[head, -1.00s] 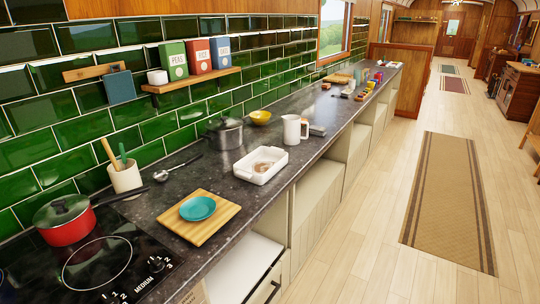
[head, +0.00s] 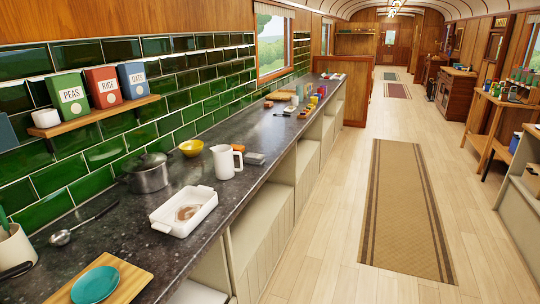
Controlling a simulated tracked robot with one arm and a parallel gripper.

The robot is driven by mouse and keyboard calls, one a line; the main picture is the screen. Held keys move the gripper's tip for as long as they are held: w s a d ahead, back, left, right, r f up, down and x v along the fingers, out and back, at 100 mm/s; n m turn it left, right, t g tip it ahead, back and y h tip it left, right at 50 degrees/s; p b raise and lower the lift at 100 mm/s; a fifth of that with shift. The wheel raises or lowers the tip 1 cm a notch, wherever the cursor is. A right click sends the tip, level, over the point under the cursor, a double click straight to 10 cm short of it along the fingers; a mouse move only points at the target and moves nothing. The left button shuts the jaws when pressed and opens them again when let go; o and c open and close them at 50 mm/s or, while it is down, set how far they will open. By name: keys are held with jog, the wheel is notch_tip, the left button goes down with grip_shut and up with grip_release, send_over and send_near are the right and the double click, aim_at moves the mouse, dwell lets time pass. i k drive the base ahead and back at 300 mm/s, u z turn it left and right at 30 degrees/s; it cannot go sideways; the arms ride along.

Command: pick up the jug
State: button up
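The jug (head: 224,162) is white with a handle on its right side. It stands upright on the dark counter (head: 262,182), near the middle of the head view. A yellow bowl (head: 191,148) is to its left and a grey box-shaped item (head: 254,158) is just to its right. A white baking dish (head: 184,211) with something brown in it lies in front of the jug. My gripper is not in view.
A lidded steel pot (head: 147,173) stands left of the jug. A ladle (head: 82,224), a wooden board (head: 124,281) and a teal plate (head: 95,285) are nearer. The wooden floor (head: 328,240) beside the counter is open, with a brown runner (head: 405,205).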

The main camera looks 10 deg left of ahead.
aim_at(223, 154)
jog(key=z, duration=0.45)
jog(key=i, duration=2.55)
jog(key=u, duration=0.6)
jog(key=i, duration=0.45)
jog(key=u, duration=0.1)
